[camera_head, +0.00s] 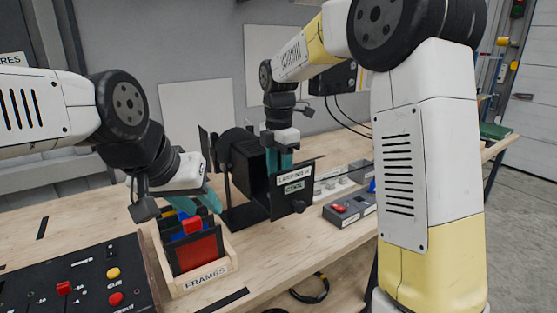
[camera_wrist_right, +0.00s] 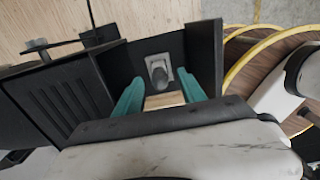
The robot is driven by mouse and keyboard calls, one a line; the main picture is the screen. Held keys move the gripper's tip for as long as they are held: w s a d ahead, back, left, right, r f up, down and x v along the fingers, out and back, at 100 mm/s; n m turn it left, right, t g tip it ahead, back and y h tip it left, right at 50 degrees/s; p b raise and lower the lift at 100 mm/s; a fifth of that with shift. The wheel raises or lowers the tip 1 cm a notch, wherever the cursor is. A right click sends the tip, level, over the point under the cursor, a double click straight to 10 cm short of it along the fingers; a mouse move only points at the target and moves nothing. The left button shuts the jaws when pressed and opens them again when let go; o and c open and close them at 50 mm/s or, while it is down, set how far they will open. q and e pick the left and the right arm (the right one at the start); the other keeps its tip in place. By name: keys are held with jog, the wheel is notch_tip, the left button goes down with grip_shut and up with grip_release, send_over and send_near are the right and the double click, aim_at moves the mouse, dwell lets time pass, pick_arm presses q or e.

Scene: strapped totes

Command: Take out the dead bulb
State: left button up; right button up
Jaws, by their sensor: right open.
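The black lantern (camera_head: 252,165) stands on the bench with a labelled black door panel (camera_head: 295,188) at its front. In the right wrist view a dark grey bulb (camera_wrist_right: 161,78) sits against a pale square mount inside the black housing (camera_wrist_right: 70,100). My right gripper (camera_wrist_right: 168,92) is open, with its teal fingers on either side of the bulb; I cannot tell whether they touch it. In the head view this gripper (camera_head: 282,160) points down into the lantern. My left gripper (camera_head: 197,203) has its teal fingers apart above the frames box and its red tab.
A wooden box marked FRAMES (camera_head: 205,277) holds coloured frames at the front. A black control panel (camera_head: 80,275) with buttons lies at left. A grey box with a red switch (camera_head: 347,211) sits right of the lantern. Bare bench (camera_head: 265,245) lies between.

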jog(key=shift+f, duration=1.05)
grip_shut()
jog(key=c, duration=0.9)
grip_release()
grip_shut()
jog(key=shift+r, duration=2.5)
